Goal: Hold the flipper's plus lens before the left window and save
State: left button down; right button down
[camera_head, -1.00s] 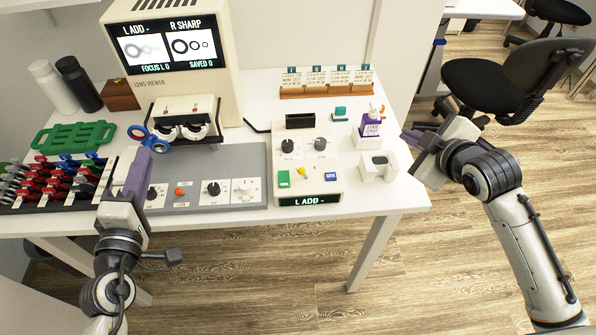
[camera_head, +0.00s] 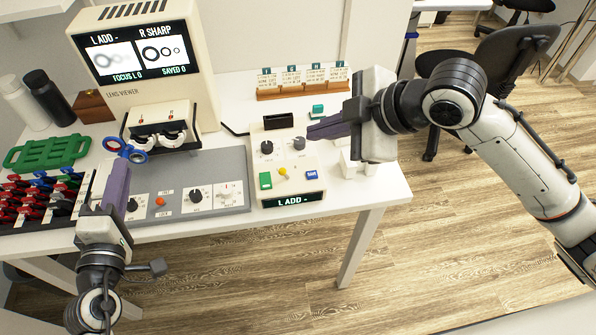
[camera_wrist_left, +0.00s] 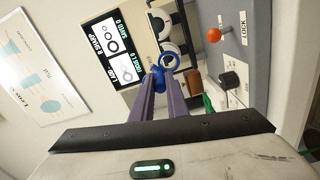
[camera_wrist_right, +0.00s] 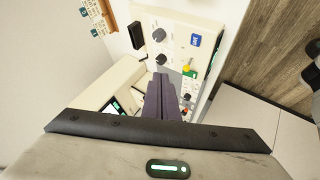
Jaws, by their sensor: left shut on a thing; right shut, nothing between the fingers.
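My left gripper (camera_head: 119,168) is shut on the flipper (camera_head: 126,151), which has blue rings and a small red part. The flipper is just left of and below the left window (camera_head: 142,143) of the lens viewer (camera_head: 152,60). In the left wrist view a blue ring (camera_wrist_left: 170,61) overlaps the window area; exact alignment is unclear. The viewer screen (camera_head: 133,52) reads L ADD -, R SHARP, FOCUS L 0, SAVED 0, with the left picture blurred. My right gripper (camera_head: 310,132) is shut and empty, above the control box near its right knob. The blue save button (camera_head: 312,174) is below it, uncovered.
The control box has a green button (camera_head: 265,181), a yellow-topped lever (camera_head: 283,172) and a display reading L ADD -. A grey panel (camera_head: 222,165) with knobs lies left of it. A rack of flippers (camera_head: 40,195), green tray (camera_head: 45,152) and bottles stand at left. Cards (camera_head: 303,80) stand behind.

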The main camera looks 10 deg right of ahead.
jog(key=shift+f, duration=4.4)
jog(key=shift+f, duration=0.15)
jog(key=shift+f, duration=0.3)
jog(key=shift+f, duration=0.4)
jog(key=shift+r, duration=0.8)
jog(key=shift+r, duration=0.15)
notch_tip(320, 180, up, 5)
jog(key=shift+f, duration=0.1)
